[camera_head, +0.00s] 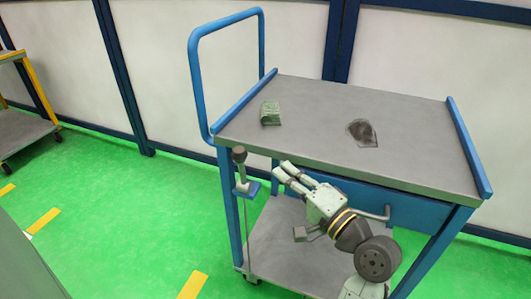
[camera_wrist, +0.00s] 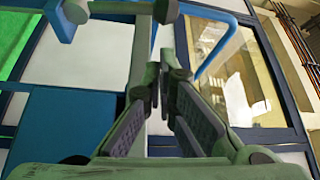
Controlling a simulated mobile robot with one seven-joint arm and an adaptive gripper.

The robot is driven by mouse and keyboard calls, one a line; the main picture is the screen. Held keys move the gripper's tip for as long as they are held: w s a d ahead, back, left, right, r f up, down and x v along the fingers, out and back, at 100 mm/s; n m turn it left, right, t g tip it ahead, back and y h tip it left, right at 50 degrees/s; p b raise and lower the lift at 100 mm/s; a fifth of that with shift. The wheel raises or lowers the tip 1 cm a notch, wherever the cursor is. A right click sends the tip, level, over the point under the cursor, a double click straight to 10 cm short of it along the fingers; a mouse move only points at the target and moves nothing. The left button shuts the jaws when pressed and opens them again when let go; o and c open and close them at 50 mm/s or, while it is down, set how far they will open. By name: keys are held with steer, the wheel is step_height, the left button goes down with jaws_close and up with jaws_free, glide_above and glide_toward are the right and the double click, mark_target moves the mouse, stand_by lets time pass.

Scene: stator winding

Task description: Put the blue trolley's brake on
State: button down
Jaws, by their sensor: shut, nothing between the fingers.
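The blue trolley (camera_head: 325,106) stands with its grey top and blue frame in the head view. A brake lever with a dark round knob (camera_head: 239,154) stands upright on a small blue bracket at the trolley's left front post; a thin rod runs down below it. My gripper (camera_head: 282,172) is shut and empty, just right of the lever and apart from it, pointing up and left in front of the trolley. The wrist view also shows my gripper (camera_wrist: 160,82). A grey bar with thick ends crosses the top there; I cannot tell whether it is the lever.
A blue push handle (camera_head: 194,75) rises at the trolley's left end. A greenish block (camera_head: 270,113) and a dark flat piece (camera_head: 362,132) lie on the top. A drawer handle (camera_head: 377,215) juts out near my wrist. Green floor is open at the left.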

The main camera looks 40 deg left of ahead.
mark_target(258, 150)
steer(key=p+x, duration=0.2)
steer(key=x, duration=0.6)
steer(key=shift+w+a+r, duration=0.15)
steer(key=shift+a, duration=0.2)
steer(key=shift+w+a, duration=0.15)
steer(key=shift+a, duration=0.4)
steer(key=shift+n+b, duration=0.3)
